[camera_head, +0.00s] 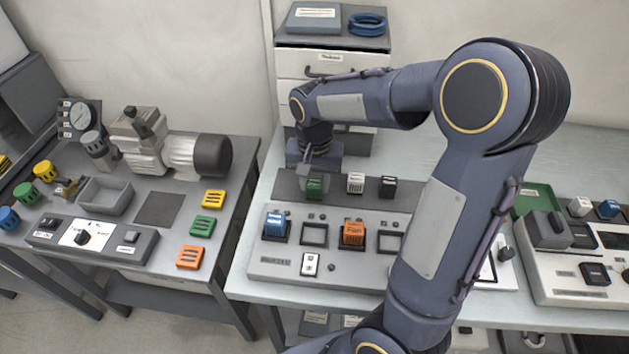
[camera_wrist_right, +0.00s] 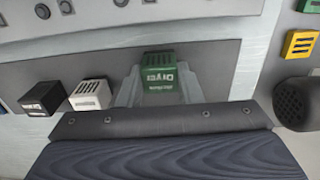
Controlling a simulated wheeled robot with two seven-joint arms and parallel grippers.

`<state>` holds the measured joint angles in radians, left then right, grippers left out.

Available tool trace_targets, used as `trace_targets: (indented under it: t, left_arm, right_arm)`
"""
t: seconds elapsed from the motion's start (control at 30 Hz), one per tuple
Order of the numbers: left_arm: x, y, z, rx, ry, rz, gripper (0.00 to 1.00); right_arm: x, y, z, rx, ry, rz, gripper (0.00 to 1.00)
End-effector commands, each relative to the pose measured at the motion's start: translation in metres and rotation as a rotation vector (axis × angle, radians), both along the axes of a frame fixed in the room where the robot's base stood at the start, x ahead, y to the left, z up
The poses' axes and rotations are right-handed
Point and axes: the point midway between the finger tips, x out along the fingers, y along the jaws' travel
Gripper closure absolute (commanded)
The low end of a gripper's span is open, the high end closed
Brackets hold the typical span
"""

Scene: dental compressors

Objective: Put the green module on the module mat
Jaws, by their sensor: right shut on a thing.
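The green module (camera_head: 315,187) is between the fingers of my right gripper (camera_head: 310,171), at the left part of a long dark grey mat (camera_head: 290,186), which looks like the module mat. In the right wrist view, the fingers flank the green module (camera_wrist_right: 160,72) with its lettered face showing, and the grey mat (camera_wrist_right: 212,70) lies around it. I cannot tell whether the module touches the mat. A white module (camera_head: 356,183) and a black module (camera_head: 388,187) stand on the mat to its right. My left gripper is not in view.
In front of the mat is a grey panel (camera_head: 282,264) with a blue module (camera_head: 275,223), an orange module (camera_head: 353,233) and empty sockets. My right arm covers the panel's right end. The left table (camera_head: 158,258) holds a motor unit and coloured blocks.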

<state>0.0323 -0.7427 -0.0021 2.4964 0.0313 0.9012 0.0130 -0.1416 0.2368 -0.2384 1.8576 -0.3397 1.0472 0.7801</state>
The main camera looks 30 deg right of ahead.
Motion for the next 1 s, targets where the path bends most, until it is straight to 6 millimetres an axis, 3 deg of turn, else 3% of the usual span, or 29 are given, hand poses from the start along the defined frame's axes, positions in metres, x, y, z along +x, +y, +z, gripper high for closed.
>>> trace_targets:
  t: [0.33, 0.37, 0.5, 0.8, 1.0]
  left_arm:
    - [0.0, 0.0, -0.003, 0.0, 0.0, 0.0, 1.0]
    - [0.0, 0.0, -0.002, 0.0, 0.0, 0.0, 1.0]
    - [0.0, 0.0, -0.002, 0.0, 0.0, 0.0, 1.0]
    - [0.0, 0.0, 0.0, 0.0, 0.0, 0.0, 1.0]
    - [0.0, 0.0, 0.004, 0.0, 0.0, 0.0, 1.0]
  right_arm:
    - [0.0, 0.0, -0.004, 0.0, 0.0, 0.0, 0.91]
    - [0.0, 0.0, -0.003, 0.0, 0.0, 0.0, 0.65]
    - [0.0, 0.0, -0.003, 0.0, 0.0, 0.0, 0.47]
    - [0.0, 0.0, -0.001, 0.0, 0.0, 0.0, 0.46]
    - [0.001, 0.0, 0.022, 0.0, -0.006, 0.0, 0.46]
